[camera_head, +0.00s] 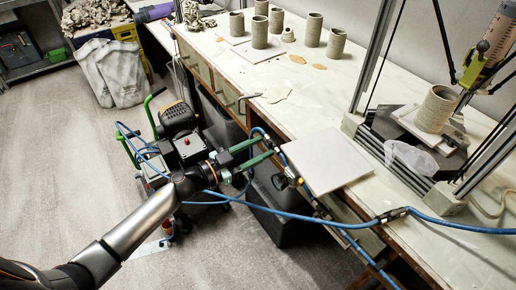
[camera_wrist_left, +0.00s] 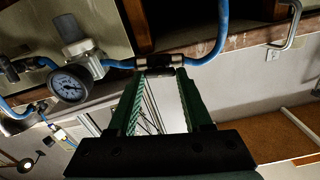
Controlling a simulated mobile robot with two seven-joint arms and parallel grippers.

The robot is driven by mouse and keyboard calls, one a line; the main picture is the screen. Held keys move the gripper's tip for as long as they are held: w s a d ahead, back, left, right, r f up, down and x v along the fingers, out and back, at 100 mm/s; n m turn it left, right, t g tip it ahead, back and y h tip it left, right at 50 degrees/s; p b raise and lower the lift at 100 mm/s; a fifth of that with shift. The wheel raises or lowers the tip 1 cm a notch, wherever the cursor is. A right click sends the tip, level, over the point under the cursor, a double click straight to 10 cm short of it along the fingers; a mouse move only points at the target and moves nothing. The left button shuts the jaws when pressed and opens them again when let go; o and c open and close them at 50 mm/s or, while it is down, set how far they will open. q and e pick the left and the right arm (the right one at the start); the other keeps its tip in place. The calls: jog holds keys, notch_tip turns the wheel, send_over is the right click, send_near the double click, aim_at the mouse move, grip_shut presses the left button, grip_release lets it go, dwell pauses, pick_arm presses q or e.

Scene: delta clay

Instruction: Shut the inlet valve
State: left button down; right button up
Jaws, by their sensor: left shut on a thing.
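The blue air hose (camera_head: 300,216) runs along the front edge of the workbench. A dark inline fitting on it, apparently the inlet valve (camera_wrist_left: 156,62), sits between my left fingertips in the left wrist view. My left gripper (camera_head: 268,148) is shut on this fitting; its green fingers also show in the left wrist view (camera_wrist_left: 158,78). A regulator with a round gauge (camera_wrist_left: 70,84) is just left of the fitting. My right gripper is not in view.
A compressor (camera_head: 186,138) with a green handle stands on the floor beside the bench. A pale square board (camera_head: 327,160) lies near the bench edge. Several clay cylinders (camera_head: 312,30) stand further back. Another dark hose fitting (camera_head: 394,213) is at right.

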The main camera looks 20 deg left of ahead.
pick_arm(q)
jog(key=m, duration=0.2)
jog(key=m+g+h+p, duration=0.1)
jog(key=m, duration=0.2)
jog(key=shift+r+m+g, duration=0.15)
jog(key=shift+m+g, duration=0.15)
jog(key=m+g+p, duration=0.1)
jog(key=m, duration=0.4)
jog(key=shift+a, duration=0.1)
jog(key=m+p, duration=0.1)
jog(key=m, duration=0.2)
jog(key=m+g+p, duration=0.1)
jog(key=m, duration=0.1)
jog(key=shift+w+r+m+g, duration=0.1)
jog(key=shift+m+g, duration=0.2)
jog(key=shift+m, duration=0.1)
jog(key=shift+m+g+p, duration=0.3)
jog(key=shift+m+p, duration=0.3)
jog(key=shift+m, duration=0.9)
jog(key=shift+y, duration=0.4)
jog(key=shift+c, duration=1.6)
grip_release()
